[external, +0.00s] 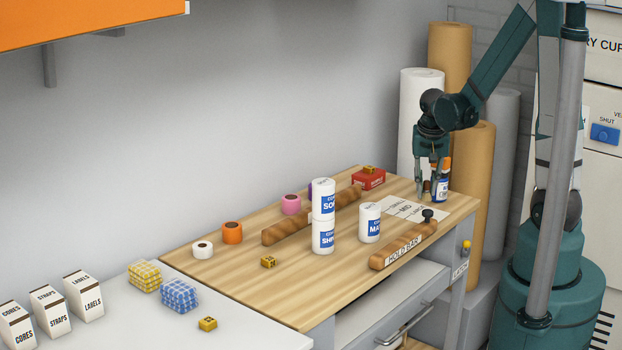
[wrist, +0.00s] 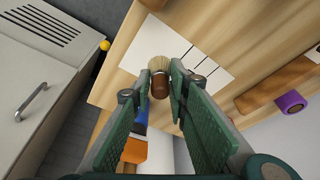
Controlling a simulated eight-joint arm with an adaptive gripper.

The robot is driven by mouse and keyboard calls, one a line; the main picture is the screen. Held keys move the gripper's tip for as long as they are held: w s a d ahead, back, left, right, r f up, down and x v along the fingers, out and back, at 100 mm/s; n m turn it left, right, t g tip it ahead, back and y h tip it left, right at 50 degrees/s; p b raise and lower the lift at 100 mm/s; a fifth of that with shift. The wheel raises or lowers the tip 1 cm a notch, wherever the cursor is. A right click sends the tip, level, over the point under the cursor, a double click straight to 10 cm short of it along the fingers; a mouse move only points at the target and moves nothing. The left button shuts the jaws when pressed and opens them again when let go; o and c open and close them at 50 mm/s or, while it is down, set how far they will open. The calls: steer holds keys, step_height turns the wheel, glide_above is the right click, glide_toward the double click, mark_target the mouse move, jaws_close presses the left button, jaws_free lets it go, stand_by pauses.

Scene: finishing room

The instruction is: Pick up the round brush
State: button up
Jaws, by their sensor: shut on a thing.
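The round brush (wrist: 160,82) has a brown handle and pale bristles. In the wrist view it sits between the fingertips of my gripper (wrist: 161,88), with the bristles toward the top of the picture. My gripper (external: 428,192) is shut on the brush. In the external view the gripper hangs low over the far right end of the wooden bench, and only a small brown part of the brush (external: 427,187) shows between the fingers. I cannot tell whether the brush touches the bench.
A bottle with an orange cap (external: 442,187) stands close beside my gripper. A printed white sheet (external: 407,208), a red box (external: 369,179), the hold bar (external: 404,246) and white canisters (external: 370,223) are nearby. Tall rolls (external: 423,120) stand behind.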

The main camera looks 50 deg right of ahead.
mark_target(427, 181)
steer(key=shift+r+p, duration=0.35)
steer(key=shift+r, duration=1.3)
